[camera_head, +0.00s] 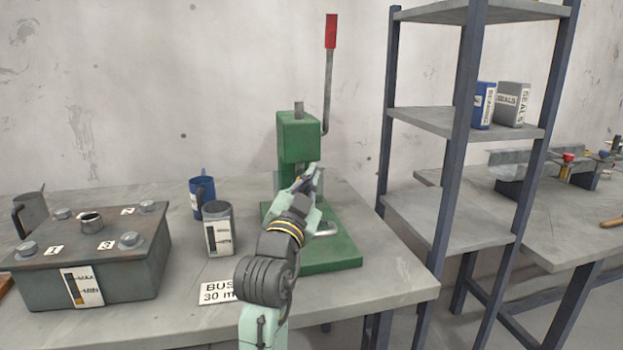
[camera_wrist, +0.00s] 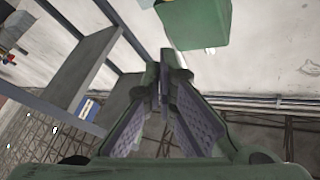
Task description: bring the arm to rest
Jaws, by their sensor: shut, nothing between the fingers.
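My gripper (camera_head: 312,180) is raised over the base of the green press (camera_head: 298,135) in the head view, in front of its column. In the wrist view my gripper (camera_wrist: 164,82) has its fingertips together, with nothing between them. The green press head (camera_wrist: 195,22) shows just beyond the fingertips in the wrist view. I cannot tell whether the fingers touch the press. My forearm partly hides the press base (camera_head: 335,255).
The press lever with a red grip (camera_head: 331,32) stands upright. A grey mug (camera_head: 218,228), a blue mug (camera_head: 202,197) and a bolted grey box (camera_head: 90,255) stand to the left on the table (camera_head: 385,290). A shelf rack (camera_head: 450,215) stands close on the right.

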